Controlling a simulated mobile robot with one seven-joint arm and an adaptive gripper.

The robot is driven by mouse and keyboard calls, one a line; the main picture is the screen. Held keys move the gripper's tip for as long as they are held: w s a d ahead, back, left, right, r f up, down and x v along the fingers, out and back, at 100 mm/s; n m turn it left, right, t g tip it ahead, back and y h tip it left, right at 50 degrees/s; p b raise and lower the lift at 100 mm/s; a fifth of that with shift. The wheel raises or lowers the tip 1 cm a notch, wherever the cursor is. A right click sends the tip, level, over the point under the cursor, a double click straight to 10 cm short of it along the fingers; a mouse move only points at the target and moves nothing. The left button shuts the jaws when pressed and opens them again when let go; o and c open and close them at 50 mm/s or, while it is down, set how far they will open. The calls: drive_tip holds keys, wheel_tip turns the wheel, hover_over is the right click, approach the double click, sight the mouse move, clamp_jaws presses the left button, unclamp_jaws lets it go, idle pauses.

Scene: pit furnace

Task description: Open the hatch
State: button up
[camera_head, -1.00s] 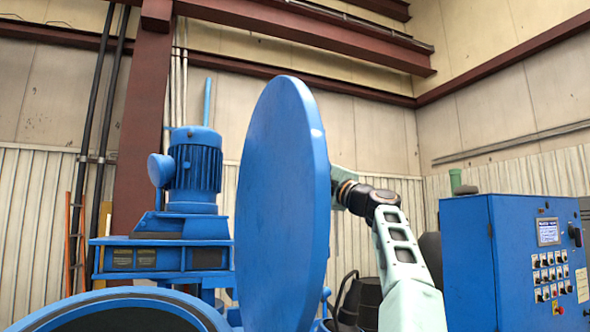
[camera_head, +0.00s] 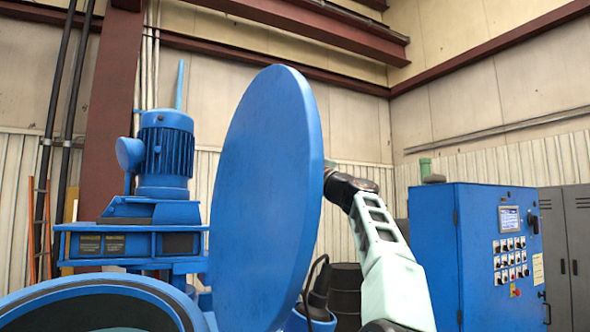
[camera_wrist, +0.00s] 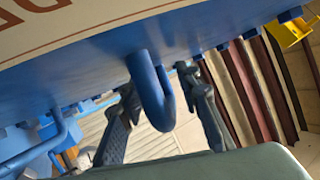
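The hatch (camera_head: 262,200) is a large round blue lid, raised and standing nearly upright beside the round blue opening (camera_head: 95,290) in the head view. My gripper (camera_wrist: 160,88) is open, with one dark finger on each side of the handle. A gap shows between the handle and the right finger; I cannot tell whether the left finger touches it. In the head view the lid hides my gripper, and my arm reaches behind the lid from the right.
A blue control cabinet (camera_head: 432,250) with buttons and a screen stands at the right, with grey lockers (camera_head: 572,240) beyond it. A blue motor (camera_head: 165,160) on its blue housing is at the left. A dark barrel (camera_head: 346,292) stands behind my arm.

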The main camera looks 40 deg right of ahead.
drive_tip(key=v, duration=1)
drive_tip(key=shift+f, duration=0.2)
drive_tip(key=shift+a, duration=0.15)
